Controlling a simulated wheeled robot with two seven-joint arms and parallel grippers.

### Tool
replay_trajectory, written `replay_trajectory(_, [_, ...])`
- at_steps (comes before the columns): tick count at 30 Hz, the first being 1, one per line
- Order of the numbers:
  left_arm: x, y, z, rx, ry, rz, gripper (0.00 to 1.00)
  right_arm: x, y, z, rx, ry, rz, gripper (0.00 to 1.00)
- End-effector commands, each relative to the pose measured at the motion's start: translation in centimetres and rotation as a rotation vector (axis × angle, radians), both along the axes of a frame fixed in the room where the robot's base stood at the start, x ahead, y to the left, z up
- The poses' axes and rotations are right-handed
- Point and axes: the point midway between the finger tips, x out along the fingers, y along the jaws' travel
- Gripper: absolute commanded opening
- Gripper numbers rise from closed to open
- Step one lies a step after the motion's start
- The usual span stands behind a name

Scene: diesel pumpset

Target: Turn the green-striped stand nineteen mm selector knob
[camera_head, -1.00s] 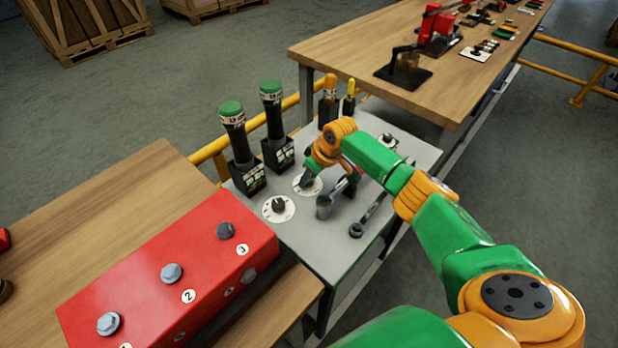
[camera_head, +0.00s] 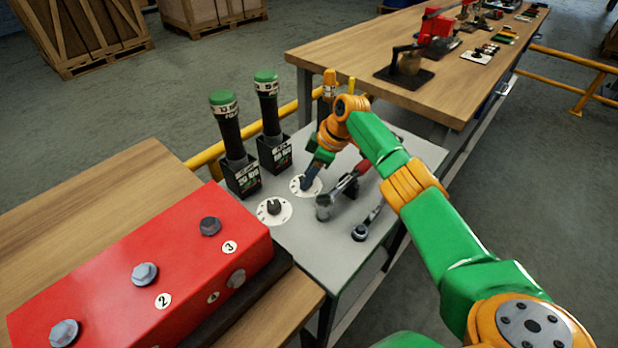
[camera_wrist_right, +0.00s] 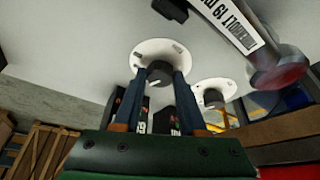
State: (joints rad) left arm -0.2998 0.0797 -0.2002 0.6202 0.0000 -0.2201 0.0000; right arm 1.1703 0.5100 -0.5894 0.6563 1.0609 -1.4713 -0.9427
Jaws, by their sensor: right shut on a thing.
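A round white dial (camera_head: 299,191) lies on the grey stand top, and my right gripper (camera_head: 309,182) comes down over it. In the right wrist view the two fingers of my right gripper (camera_wrist_right: 160,82) are shut on the dark selector knob (camera_wrist_right: 160,70) at the middle of that white dial (camera_wrist_right: 148,52). The head view hides most of this knob behind the fingers. A second dial with a dark knob (camera_head: 274,207) sits nearer the red block, untouched; it also shows in the wrist view (camera_wrist_right: 213,97). My left gripper is not in view.
Two green-capped tools stand in black holders (camera_head: 242,178) behind the dials. A socket wrench (camera_head: 340,192) lies close right of the gripper, with another tool (camera_head: 365,228) beyond. A red block with bolts (camera_head: 150,265) stands front left. A wooden bench (camera_head: 440,80) is behind.

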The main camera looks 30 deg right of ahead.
Motion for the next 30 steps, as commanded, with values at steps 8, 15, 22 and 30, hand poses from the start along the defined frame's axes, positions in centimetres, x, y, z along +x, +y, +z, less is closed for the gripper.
replay_trajectory(8, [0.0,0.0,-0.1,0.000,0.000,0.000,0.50,-0.1,0.0,-0.1,0.000,0.004,0.006,0.00])
replay_trajectory(15, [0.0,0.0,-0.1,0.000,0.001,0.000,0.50,-0.1,0.0,-0.1,-0.001,0.004,0.004,0.71])
replay_trajectory(22, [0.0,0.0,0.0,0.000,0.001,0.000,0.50,0.0,0.0,0.0,0.000,0.003,0.004,0.71])
replay_trajectory(30, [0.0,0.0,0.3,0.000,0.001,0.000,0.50,-1.0,-1.2,3.9,-0.001,-0.001,0.004,0.71])
